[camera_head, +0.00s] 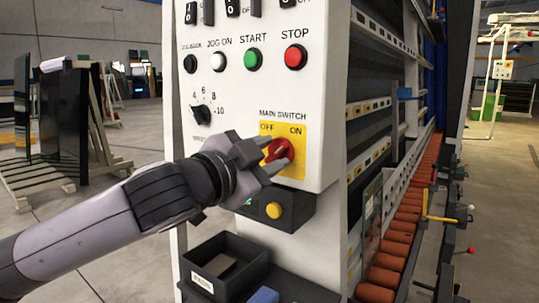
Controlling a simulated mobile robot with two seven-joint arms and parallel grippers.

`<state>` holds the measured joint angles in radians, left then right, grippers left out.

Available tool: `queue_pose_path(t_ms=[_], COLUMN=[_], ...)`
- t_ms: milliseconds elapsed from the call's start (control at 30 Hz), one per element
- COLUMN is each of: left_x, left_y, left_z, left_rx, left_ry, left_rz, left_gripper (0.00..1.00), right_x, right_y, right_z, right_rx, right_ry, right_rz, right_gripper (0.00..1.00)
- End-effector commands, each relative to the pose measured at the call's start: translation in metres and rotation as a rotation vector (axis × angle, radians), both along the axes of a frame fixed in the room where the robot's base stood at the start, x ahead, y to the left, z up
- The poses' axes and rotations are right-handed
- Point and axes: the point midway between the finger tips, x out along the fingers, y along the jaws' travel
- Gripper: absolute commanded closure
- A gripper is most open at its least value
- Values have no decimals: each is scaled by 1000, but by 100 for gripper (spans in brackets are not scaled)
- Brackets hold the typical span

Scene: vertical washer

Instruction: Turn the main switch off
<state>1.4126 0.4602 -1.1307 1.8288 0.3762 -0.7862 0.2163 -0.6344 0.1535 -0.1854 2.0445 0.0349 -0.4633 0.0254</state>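The main switch (283,149) is a red rotary knob on a yellow plate (297,170) low on the white control panel. The plate reads OFF at its upper left and ON at its upper right. My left gripper (276,152) is at the knob, coming from the left, with one finger above and one below it. The fingers are apart with red showing between them; I cannot tell whether they press on the knob. The gripper partly hides the knob and the plate's left side, so the knob's setting is unclear. My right gripper is not in view.
Above are black, white, green START (252,59) and red STOP (295,56) buttons, with a numbered dial (201,114) at left. Below are a box with a yellow button (273,210) and a black tray (233,262). A roller conveyor (398,235) runs along the right.

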Motion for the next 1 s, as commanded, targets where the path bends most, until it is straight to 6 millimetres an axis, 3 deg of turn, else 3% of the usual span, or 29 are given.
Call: queue_pose_path(t_ms=[367,400,500,1000], left_x=[4,4,4,4], left_y=[-4,-4,-3,-4], left_z=[0,0,0,1], left_rx=[0,0,0,-65], left_ry=[-1,-1,-1,50], left_rz=[-1,-1,-1,-1], left_gripper=[62,68,100,100], right_x=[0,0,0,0], right_y=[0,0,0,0], right_z=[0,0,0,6], right_rx=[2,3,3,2], right_ry=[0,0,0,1], right_rz=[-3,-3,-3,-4], right_gripper=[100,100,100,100])
